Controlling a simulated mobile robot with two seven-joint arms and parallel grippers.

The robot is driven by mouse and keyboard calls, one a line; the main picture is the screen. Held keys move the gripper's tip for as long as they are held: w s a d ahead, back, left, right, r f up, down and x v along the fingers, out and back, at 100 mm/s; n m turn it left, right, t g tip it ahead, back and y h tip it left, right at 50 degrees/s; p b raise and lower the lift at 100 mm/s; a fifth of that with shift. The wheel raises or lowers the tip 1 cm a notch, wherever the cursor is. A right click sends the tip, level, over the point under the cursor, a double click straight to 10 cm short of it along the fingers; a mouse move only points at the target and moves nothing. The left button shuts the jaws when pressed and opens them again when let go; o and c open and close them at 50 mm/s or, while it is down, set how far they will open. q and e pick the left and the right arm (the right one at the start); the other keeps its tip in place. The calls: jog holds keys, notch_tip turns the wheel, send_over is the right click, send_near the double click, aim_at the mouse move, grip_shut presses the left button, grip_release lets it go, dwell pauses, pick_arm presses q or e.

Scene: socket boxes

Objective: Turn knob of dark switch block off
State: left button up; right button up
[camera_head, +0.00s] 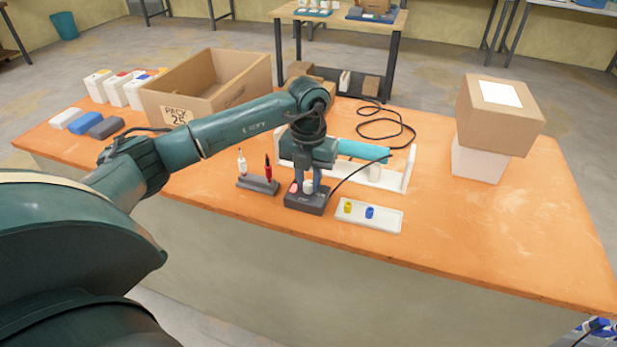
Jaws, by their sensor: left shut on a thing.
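The dark switch block (305,204) sits near the front edge of the orange table, in the middle of the head view. A black cable runs from it up to the right. A reddish round part (293,187) shows on its top left. My left gripper (301,187) points straight down onto the top of the block. It is shut on a pale knob (308,187), which its fingers partly hide. I cannot tell which way the knob is turned. My right gripper is not in view.
A dark holder (258,185) with a white and a red pen-like tool stands left of the block. A white tray (385,222) with yellow and blue pieces lies right. A white rack (405,180) with a teal cylinder (362,150) stands behind.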

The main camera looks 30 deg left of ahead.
pick_arm(q)
jog(key=shift+m, duration=0.3)
grip_shut()
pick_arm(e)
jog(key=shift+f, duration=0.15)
pick_arm(q)
jog(key=shift+m+b, duration=0.45)
jog(key=shift+m, duration=0.15)
jog(key=m+b, duration=0.1)
jog(key=m, duration=0.2)
jog(key=m+b, duration=0.1)
jog(key=m, duration=0.3)
jog(key=shift+m+b, duration=0.55)
jog(key=shift+m, duration=0.45)
jog(key=m+b, duration=0.1)
jog(key=m, duration=0.2)
jog(key=shift+m, duration=0.3)
jog(key=shift+m+b, duration=0.4)
jog(key=shift+m, duration=1.2)
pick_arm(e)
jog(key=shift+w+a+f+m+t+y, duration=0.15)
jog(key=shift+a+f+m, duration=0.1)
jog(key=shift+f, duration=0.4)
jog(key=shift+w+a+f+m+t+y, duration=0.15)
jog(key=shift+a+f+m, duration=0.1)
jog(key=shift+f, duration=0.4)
pick_arm(q)
jog(key=shift+r, duration=0.1)
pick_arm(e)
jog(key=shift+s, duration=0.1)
